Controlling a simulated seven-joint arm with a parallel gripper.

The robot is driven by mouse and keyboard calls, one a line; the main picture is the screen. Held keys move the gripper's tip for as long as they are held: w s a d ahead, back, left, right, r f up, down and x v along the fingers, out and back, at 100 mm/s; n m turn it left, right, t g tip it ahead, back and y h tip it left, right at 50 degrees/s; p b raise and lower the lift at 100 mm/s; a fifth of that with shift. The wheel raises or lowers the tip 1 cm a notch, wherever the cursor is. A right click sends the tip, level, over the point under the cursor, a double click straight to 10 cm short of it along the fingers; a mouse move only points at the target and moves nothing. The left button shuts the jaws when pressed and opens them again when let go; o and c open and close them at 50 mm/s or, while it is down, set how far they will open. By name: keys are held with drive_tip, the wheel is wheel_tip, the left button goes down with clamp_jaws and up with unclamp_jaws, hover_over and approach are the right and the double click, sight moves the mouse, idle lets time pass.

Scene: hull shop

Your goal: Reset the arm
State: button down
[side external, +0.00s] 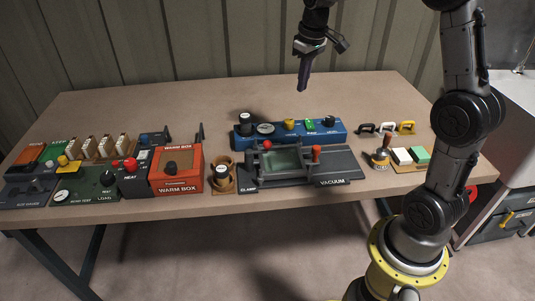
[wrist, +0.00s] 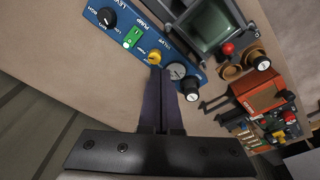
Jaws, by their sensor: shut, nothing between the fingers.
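My gripper (side external: 303,86) hangs above the back part of the table, its fingers pointing down. It is shut and empty. In the wrist view, the fingers of my gripper (wrist: 160,70) lie together, and their tips overlap the edge of the blue pump panel (wrist: 125,25) near its yellow knob (wrist: 155,57). In the side view, the blue panel (side external: 335,136) lies below and in front of my gripper, with a clear gap between them.
The table (side external: 220,103) is bare toward the back. Along its front stand the orange warm box (side external: 176,183), the vacuum clamp station (side external: 335,176), a green test box (side external: 70,192) and a stamp (side external: 381,153). Several small clamps (side external: 386,128) stand at the right. A corrugated wall (side external: 210,40) rises behind.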

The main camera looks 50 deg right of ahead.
drive_tip(key=s+a+r+n+t, duration=0.25)
drive_tip(key=s+a+r, duration=0.55)
drive_tip(key=s+a, duration=0.5)
drive_tip(key=s+a+f+m+t, duration=0.1)
drive_tip(key=s+a+f, duration=0.2)
drive_tip(key=s+f, duration=0.3)
drive_tip(key=s, duration=0.4)
drive_tip(key=shift+f+y, duration=0.2)
drive_tip(key=shift+y, duration=0.1)
